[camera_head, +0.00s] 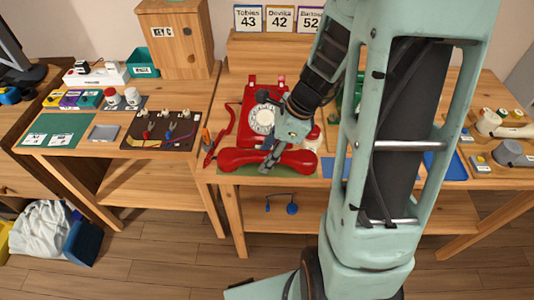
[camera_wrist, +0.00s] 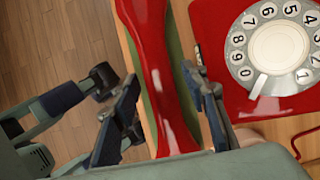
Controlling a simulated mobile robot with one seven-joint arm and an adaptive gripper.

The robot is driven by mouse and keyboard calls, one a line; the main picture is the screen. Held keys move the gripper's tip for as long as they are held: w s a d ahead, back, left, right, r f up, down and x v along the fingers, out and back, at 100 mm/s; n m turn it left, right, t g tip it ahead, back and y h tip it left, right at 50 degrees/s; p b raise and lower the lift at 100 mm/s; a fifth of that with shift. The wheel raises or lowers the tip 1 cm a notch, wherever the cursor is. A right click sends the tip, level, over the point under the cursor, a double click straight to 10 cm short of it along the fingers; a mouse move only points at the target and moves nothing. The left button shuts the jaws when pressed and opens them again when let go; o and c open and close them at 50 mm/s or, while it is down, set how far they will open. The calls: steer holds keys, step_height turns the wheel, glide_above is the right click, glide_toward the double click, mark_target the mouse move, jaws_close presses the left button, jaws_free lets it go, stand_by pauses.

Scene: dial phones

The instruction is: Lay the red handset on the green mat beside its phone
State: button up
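The red handset (camera_head: 296,160) lies across the green mat (camera_head: 250,171) at the table's front edge, in front of its red dial phone (camera_head: 252,106). In the wrist view the handset (camera_wrist: 155,55) runs top to bottom, with strips of the mat (camera_wrist: 176,45) showing beside it. The phone (camera_wrist: 225,60) and its white dial are to the right. My gripper (camera_head: 268,163) is down at the middle of the handset. In the wrist view its fingers (camera_wrist: 160,88) stand on either side of the handle, with gaps showing between them and it.
A red cord (camera_head: 222,135) curls left of the phone. A black board with wired parts (camera_head: 160,131) is on the left table. A blue mat (camera_head: 335,167) lies right of the handset, partly behind my arm. Open floor lies beyond the front edge.

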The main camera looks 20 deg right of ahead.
steer(key=shift+r, duration=0.1)
steer(key=shift+r, duration=0.3)
steer(key=p+v, duration=0.3)
steer(key=v, duration=0.8)
steer(key=shift+d+r, duration=0.25)
